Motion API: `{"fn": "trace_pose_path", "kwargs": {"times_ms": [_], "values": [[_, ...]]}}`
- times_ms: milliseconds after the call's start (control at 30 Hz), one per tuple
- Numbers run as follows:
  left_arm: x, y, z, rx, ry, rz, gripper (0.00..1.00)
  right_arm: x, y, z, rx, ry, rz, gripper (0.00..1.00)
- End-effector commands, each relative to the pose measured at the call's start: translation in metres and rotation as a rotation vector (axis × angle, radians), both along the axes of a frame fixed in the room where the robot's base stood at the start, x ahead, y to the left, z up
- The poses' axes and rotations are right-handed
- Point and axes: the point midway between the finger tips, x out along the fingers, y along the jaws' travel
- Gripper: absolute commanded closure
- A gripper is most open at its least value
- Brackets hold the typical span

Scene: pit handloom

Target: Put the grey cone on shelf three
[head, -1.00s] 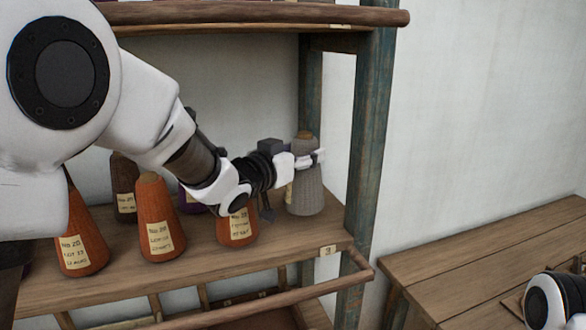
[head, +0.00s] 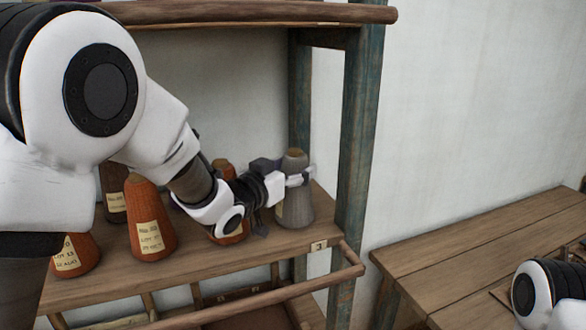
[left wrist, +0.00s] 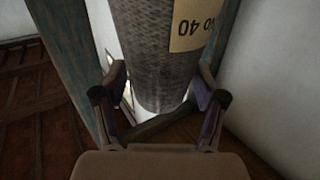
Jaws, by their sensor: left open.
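The grey cone (head: 296,203) stands upright on shelf three (head: 200,262), at its right end near the blue-green post. In the left wrist view the grey cone (left wrist: 158,55) shows its label reading "NO 40" upside down. My left gripper (head: 300,176) is at the cone's upper part, its fingers open on either side of it. In the left wrist view the fingers of this gripper (left wrist: 160,100) flank the cone, with gaps showing beside it. Part of the cone is hidden by the gripper. My right gripper is not in view.
Several orange cones, such as the one (head: 150,222) left of my arm, and a dark brown cone (head: 114,192) stand on the same shelf. A rail (head: 270,300) runs along its front. A wooden bench (head: 480,245) is at the right. The upper shelf (head: 250,13) is above.

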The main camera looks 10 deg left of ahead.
Motion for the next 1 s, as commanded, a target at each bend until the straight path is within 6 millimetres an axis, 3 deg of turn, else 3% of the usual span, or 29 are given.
{"fn": "trace_pose_path", "kwargs": {"times_ms": [167,400,533,1000], "values": [[-0.024,0.01,-0.001,-0.001,-0.002,0.001,0.29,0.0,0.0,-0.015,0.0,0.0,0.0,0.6],[-0.082,0.034,0.001,-0.005,-0.002,0.001,0.29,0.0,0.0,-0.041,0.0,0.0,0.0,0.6],[-0.103,0.043,0.004,-0.004,-0.002,0.001,0.29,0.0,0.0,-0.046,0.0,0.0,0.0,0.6],[-0.111,0.045,0.006,0.0,0.0,0.0,0.29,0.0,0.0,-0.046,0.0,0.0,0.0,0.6]]}}
